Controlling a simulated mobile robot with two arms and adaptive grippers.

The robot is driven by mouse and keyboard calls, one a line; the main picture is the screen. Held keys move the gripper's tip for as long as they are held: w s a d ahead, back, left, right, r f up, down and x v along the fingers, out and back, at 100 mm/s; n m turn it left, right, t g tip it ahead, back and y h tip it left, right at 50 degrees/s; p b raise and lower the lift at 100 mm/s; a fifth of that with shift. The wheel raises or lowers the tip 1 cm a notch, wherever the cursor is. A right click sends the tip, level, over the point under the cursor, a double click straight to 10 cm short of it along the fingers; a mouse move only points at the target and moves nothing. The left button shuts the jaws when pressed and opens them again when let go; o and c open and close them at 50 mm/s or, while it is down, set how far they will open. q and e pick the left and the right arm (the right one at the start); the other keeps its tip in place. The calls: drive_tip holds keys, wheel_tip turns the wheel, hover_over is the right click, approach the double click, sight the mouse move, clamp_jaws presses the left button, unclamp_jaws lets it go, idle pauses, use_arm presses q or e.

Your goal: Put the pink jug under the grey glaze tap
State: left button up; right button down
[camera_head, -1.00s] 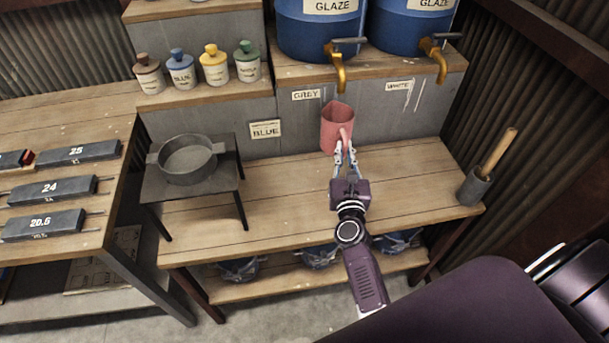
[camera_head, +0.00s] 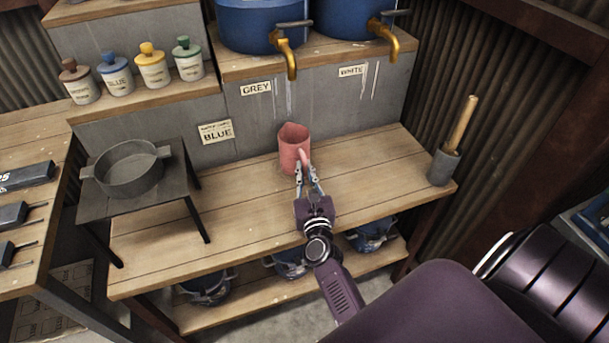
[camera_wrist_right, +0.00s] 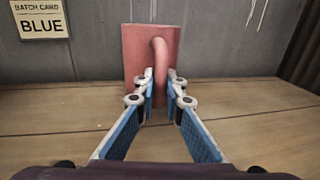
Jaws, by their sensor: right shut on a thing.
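The pink jug (camera_head: 292,147) is upright at the back of the wooden bench, below the GREY label. Its handle faces my right gripper (camera_head: 306,178), which is shut on that handle. In the right wrist view, the jug (camera_wrist_right: 136,52) shows between and beyond the gripper's fingers (camera_wrist_right: 160,88). I cannot tell whether its base touches the bench. The grey glaze tap (camera_head: 287,58) is a brass spout on the left blue barrel, above the jug and apart from it. My left gripper is not in view.
The white glaze tap (camera_head: 386,38) is to the right. A grey pot (camera_head: 130,172) stands on a small dark table at left. A mortar with a pestle (camera_head: 445,165) stands at the bench's right end. The bench (camera_head: 375,163) is clear between jug and mortar.

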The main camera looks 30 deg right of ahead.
drive_tip(key=shift+r, duration=0.2)
drive_tip(key=shift+f, duration=0.1)
drive_tip(key=shift+f, duration=0.15)
drive_tip(key=c, duration=2)
unclamp_jaws()
drive_tip(key=shift+r, duration=0.25)
drive_tip(key=shift+s+a+f, duration=0.15)
drive_tip(key=shift+s, duration=0.15)
drive_tip(key=v, duration=0.7)
